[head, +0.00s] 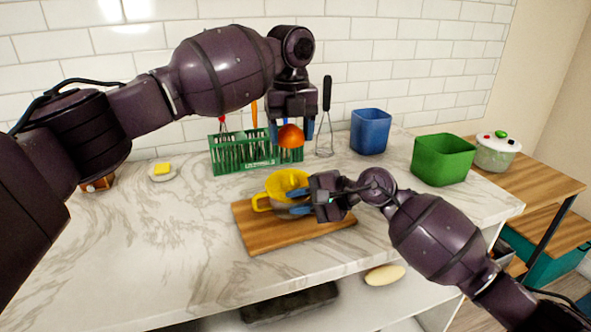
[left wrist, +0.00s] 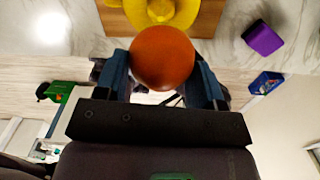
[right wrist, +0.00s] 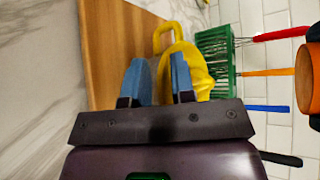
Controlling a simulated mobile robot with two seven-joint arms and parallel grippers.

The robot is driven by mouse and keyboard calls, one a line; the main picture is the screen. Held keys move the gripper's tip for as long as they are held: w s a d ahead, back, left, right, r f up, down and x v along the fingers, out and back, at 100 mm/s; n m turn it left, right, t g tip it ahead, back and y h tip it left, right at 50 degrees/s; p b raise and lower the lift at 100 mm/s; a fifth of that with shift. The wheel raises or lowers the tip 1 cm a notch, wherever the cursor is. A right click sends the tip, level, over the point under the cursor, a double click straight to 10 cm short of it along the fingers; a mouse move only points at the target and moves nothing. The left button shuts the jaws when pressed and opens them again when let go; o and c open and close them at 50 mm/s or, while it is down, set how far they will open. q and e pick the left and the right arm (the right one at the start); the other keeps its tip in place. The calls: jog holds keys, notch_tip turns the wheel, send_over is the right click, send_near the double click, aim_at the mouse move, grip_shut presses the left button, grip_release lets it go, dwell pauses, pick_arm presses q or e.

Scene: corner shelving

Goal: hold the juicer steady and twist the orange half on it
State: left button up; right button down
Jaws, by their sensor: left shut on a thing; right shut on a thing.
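The orange half (head: 291,136) is held in my left gripper (head: 291,132), above and behind the juicer, clear of it. In the left wrist view the orange half (left wrist: 162,57) sits between the two blue fingers. The yellow juicer (head: 285,184) stands upright on the wooden board (head: 290,232), its handle to the left. My right gripper (head: 305,202) is shut on the juicer's lower right side. In the right wrist view the juicer (right wrist: 186,62) is partly hidden by the fingers. The juicer's cone also shows in the left wrist view (left wrist: 160,10).
A green rack (head: 228,158) with utensils stands behind the board. A blue bin (head: 370,132) and a green bin (head: 443,160) stand to the right. A small dish with butter (head: 163,170) is at the left. The left counter front is clear.

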pick_arm(q)
jog(key=f, duration=0.1)
jog(key=w+f, duration=0.1)
jog(key=shift+a+f, duration=0.1)
jog(key=shift+f, duration=3.2)
jog(key=o, duration=0.4)
jog(key=c, duration=0.4)
jog(key=shift+w, duration=0.15)
